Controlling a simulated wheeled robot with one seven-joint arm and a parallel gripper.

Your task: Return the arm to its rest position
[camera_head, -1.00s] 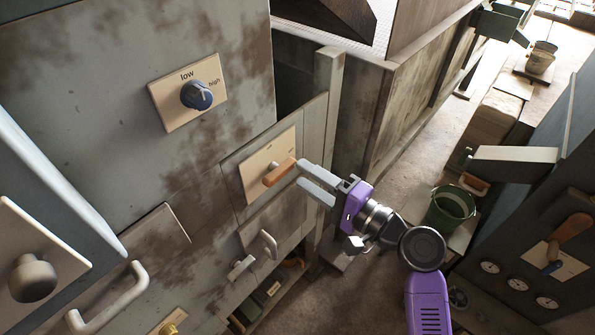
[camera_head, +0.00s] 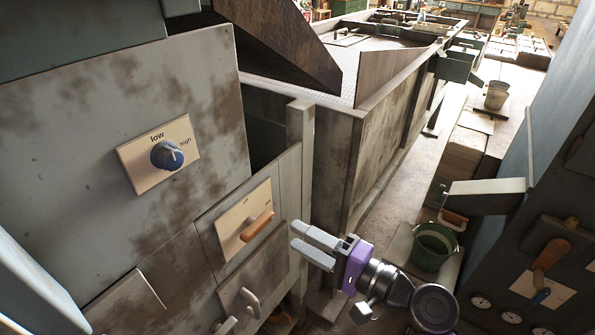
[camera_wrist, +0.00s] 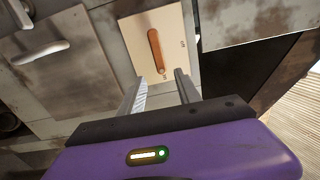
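My gripper (camera_head: 297,238) is on my purple wrist at the lower middle of the head view. Its two grey fingers are apart with nothing between them. The orange lever handle (camera_head: 257,226) on a beige plate is just left of the fingertips, with a gap between them. In the wrist view the same orange handle (camera_wrist: 156,50) stands beyond the fingers (camera_wrist: 162,88), on its plate, and does not touch them.
A blue low/high knob (camera_head: 167,155) is on the grey panel at left. A grey pull handle (camera_head: 250,302) is below the lever plate. A green bucket (camera_head: 433,247) stands on the floor to the right. A dark console with a lever (camera_head: 550,252) stands at far right.

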